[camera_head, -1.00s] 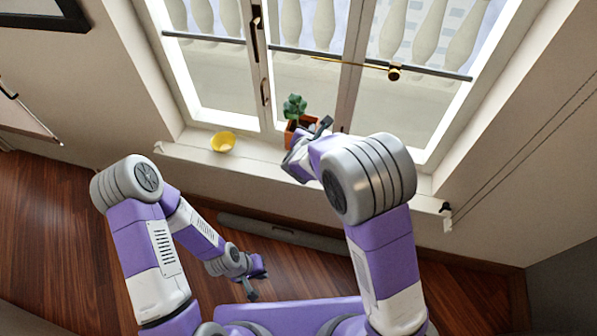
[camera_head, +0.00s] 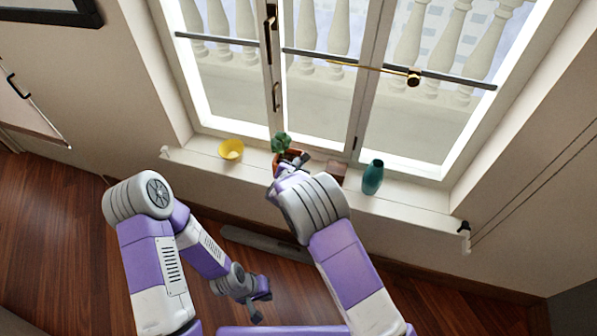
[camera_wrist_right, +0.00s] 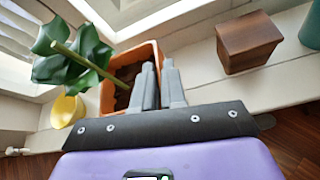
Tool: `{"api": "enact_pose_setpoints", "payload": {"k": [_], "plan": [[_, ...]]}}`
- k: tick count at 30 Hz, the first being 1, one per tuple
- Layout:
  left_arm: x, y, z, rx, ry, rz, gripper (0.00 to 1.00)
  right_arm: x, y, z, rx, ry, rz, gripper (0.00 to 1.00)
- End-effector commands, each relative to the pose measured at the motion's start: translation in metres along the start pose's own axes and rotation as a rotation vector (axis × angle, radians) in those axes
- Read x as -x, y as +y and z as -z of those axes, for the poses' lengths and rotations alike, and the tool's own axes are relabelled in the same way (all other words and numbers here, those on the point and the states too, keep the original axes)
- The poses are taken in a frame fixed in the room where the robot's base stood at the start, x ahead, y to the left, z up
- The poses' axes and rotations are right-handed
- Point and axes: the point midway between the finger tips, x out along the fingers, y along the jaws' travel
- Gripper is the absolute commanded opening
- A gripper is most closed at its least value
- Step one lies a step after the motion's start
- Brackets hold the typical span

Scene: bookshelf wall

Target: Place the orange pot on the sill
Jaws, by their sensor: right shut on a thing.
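The orange pot (camera_head: 289,158) holds a green plant and is at the window sill (camera_head: 405,209), between a yellow bowl and a brown box. My right gripper (camera_head: 293,161) is at the pot, partly hiding it. In the right wrist view, the gripper (camera_wrist_right: 161,82) is shut on the wall of the orange pot (camera_wrist_right: 109,97), with one finger inside it and one outside. The pot looks upright; whether its base touches the sill is hidden. My left gripper (camera_head: 260,305) is open and empty, low over the floor.
A yellow bowl (camera_head: 231,149) stands left of the pot on the sill. A brown box (camera_head: 337,172) and a teal vase (camera_head: 373,177) stand to its right. The window (camera_head: 320,110) is close behind. The sill's right end is clear.

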Motion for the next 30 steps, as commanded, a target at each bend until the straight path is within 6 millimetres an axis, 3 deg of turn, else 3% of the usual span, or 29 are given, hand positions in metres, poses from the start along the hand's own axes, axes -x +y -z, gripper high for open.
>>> {"api": "enact_pose_setpoints", "payload": {"k": [6,18,19,24,30], "plan": [[-0.01,-0.004,0.0,0.0,0.0,0.0,0.0,-0.013,-0.007,0.025,0.002,-0.003,0.0,0.0],[-0.014,-0.005,0.001,0.0,0.0,0.0,0.0,-0.015,-0.007,0.028,0.0,-0.004,-0.001,0.0],[-0.014,-0.005,0.001,0.0,0.0,0.0,0.0,-0.015,-0.008,0.03,0.002,0.001,0.001,0.12],[-0.013,-0.005,0.001,0.0,0.0,0.0,0.0,-0.015,-0.008,0.029,0.002,0.001,0.001,0.36],[-0.013,-0.005,0.001,0.0,0.0,0.0,0.0,-0.015,-0.008,0.029,0.002,0.001,0.001,0.36]]}}
